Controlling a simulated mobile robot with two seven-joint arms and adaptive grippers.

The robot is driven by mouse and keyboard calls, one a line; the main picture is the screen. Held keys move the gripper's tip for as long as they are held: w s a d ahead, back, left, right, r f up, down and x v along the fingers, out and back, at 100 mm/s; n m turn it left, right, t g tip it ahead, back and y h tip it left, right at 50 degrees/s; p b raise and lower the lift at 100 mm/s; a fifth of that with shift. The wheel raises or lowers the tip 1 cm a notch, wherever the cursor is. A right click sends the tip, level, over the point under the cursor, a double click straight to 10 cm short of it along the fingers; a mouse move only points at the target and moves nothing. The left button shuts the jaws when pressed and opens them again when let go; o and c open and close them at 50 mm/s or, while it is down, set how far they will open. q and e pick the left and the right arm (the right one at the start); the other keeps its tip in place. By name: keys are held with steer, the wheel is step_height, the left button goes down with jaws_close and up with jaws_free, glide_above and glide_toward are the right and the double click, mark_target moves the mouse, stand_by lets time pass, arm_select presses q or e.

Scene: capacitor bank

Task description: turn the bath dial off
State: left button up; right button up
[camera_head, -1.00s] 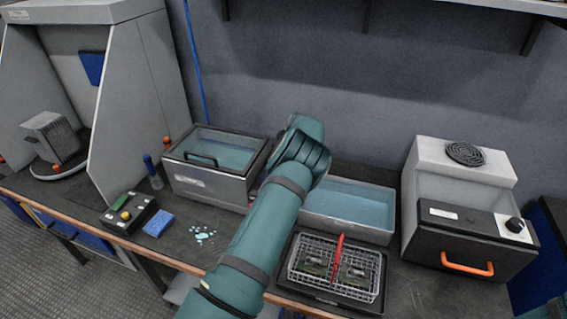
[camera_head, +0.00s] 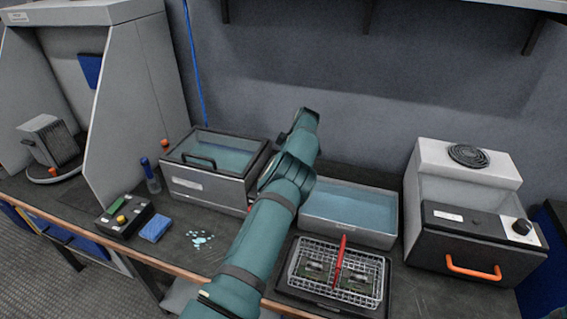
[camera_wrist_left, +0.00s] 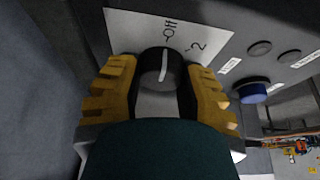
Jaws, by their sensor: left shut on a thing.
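In the left wrist view, a black round dial (camera_wrist_left: 164,66) with a white pointer line sits on a white label plate (camera_wrist_left: 128,22) marked "Off" and "2". The pointer line points up, roughly toward the "Off" mark. My left gripper (camera_wrist_left: 158,88) is shut on the dial, with one yellow-padded finger on each side. In the head view my left arm hides its gripper and the dial. A lidded grey bath (camera_head: 205,188) stands left of the arm, and an open bath of blue liquid (camera_head: 350,232) stands right of it. My right gripper is out of view.
A blue button (camera_wrist_left: 252,92) sits on the panel beside the dial. A wire basket (camera_head: 300,283) with a red handle is in front of the open bath. A box with an orange handle (camera_head: 472,270) stands at right. A blue sponge (camera_head: 155,228) lies at left.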

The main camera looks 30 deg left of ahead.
arm_select(q)
steer(key=shift+f, duration=0.15)
steer(key=o, duration=1.2)
steer(key=shift+a, duration=0.1)
steer(key=v, duration=1.2)
